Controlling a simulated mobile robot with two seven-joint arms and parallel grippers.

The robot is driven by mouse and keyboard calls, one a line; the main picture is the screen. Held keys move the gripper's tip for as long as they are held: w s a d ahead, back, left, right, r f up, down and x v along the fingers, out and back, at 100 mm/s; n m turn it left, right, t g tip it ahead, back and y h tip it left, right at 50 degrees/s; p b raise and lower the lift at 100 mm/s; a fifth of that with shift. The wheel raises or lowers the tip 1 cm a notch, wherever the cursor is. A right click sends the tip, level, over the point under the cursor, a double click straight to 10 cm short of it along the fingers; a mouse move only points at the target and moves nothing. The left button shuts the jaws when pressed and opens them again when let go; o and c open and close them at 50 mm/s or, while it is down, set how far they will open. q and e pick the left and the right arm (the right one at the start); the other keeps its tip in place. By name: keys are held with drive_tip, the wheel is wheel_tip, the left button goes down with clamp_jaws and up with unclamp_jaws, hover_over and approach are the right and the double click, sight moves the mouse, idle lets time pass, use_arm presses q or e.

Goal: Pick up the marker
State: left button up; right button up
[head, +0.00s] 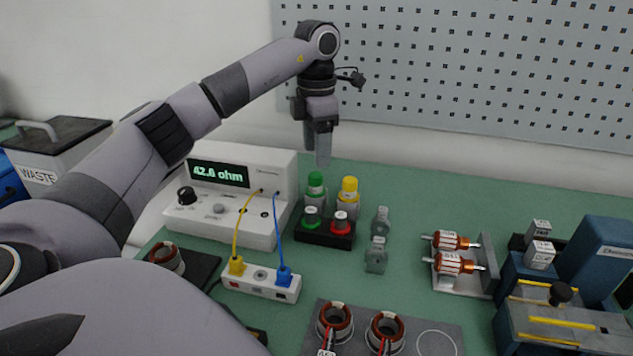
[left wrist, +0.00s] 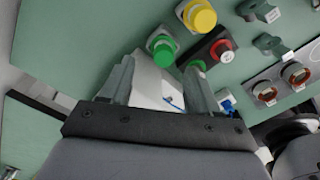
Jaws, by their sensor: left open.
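No object is plainly recognisable as the marker. The candidates are two short round items, one green-topped (head: 311,217) and one red-topped (head: 340,221), standing upright in a black block (head: 325,240). The red-topped one also shows in the left wrist view (left wrist: 222,52). Behind them stand a green-capped container (head: 316,184) and a yellow-capped container (head: 349,189). My left gripper (head: 318,155) is open and empty, pointing down above and behind the green cap. In the left wrist view, its two fingers (left wrist: 160,80) are apart, with the green cap (left wrist: 162,50) just beyond them.
Two grey clips (head: 377,255) stand right of the block. Rotors (head: 453,262) and blue fixtures (head: 560,320) are farther right. A pegboard (head: 480,70) closes the back.

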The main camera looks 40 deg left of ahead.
sight(315, 175)
use_arm(q)
drive_tip(key=f, duration=0.4)
drive_tip(key=s+f, duration=0.1)
drive_tip(key=f, duration=0.2)
drive_tip(key=shift+d, duration=0.1)
drive_tip(key=c, duration=1.1)
drive_tip(key=shift+r, duration=0.1)
